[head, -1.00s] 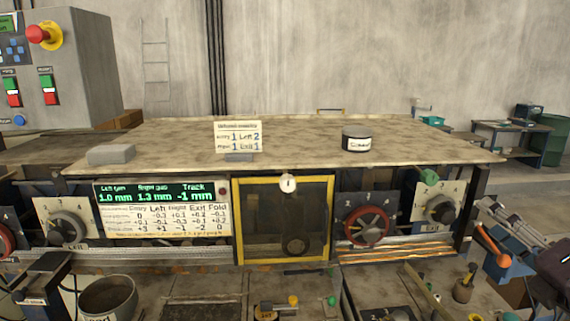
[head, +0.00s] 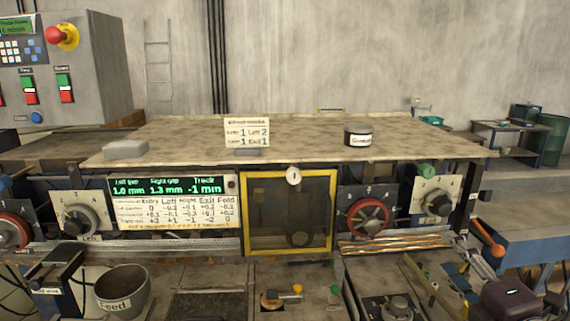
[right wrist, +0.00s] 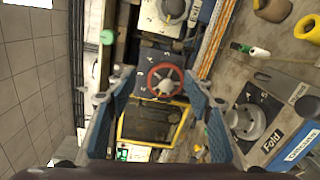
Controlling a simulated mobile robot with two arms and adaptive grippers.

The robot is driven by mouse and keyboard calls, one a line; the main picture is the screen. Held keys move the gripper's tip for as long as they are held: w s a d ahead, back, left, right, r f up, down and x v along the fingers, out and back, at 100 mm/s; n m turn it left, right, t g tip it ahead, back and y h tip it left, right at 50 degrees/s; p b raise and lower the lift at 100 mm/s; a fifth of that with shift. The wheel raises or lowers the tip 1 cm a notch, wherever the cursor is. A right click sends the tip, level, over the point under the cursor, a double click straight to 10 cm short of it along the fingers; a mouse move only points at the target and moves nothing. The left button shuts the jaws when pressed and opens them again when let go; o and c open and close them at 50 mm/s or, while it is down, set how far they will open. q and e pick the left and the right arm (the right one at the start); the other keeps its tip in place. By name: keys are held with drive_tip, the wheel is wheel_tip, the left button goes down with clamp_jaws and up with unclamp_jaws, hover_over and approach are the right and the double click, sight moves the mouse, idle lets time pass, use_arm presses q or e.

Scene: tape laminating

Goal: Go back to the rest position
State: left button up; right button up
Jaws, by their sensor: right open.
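My left gripper is not in view.
The machine's worktop (head: 300,140) carries a setting card (head: 248,133), a grey block (head: 126,147) and a dark jar (head: 358,135). A Feed bowl (head: 122,292) stands at the front left. A control box (head: 75,75) rises at the left.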

drive_tip(key=s+a+f+m+g+h, duration=0.25)
drive_tip(key=f+m, duration=0.35)
drive_tip(key=f, duration=0.4)
drive_tip(key=s+a+f+m+g+h, duration=0.1)
drive_tip(key=s+a+f+m+g, duration=0.25)
drive_tip(key=f, duration=0.65)
drive_tip(key=s+a+f+m+g+y, duration=0.1)
drive_tip(key=s+a+f+m+g, duration=0.3)
drive_tip(key=s+f, duration=0.5)
drive_tip(key=s+a+f+m+g+y, duration=0.2)
drive_tip(key=s+f+m+g, duration=0.3)
drive_tip(key=s, duration=0.7)
wheel_tip(320, 180, down, 32)
drive_tip(key=s+b, duration=0.2)
drive_tip(key=b, duration=0.4)
use_arm(q)
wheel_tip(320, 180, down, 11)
drive_tip(key=b, duration=0.5)
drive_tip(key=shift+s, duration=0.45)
use_arm(e)
drive_tip(key=s+d+f, duration=0.1)
drive_tip(key=s+f, duration=0.7)
drive_tip(key=f, duration=0.3)
drive_tip(key=s+d+f+g, duration=0.1)
drive_tip(key=s+d+f, duration=0.1)
drive_tip(key=s+f, duration=0.7)
wheel_tip(320, 180, down, 3)
drive_tip(key=shift+s+f+g, duration=0.1)
drive_tip(key=shift+s+g, duration=0.2)
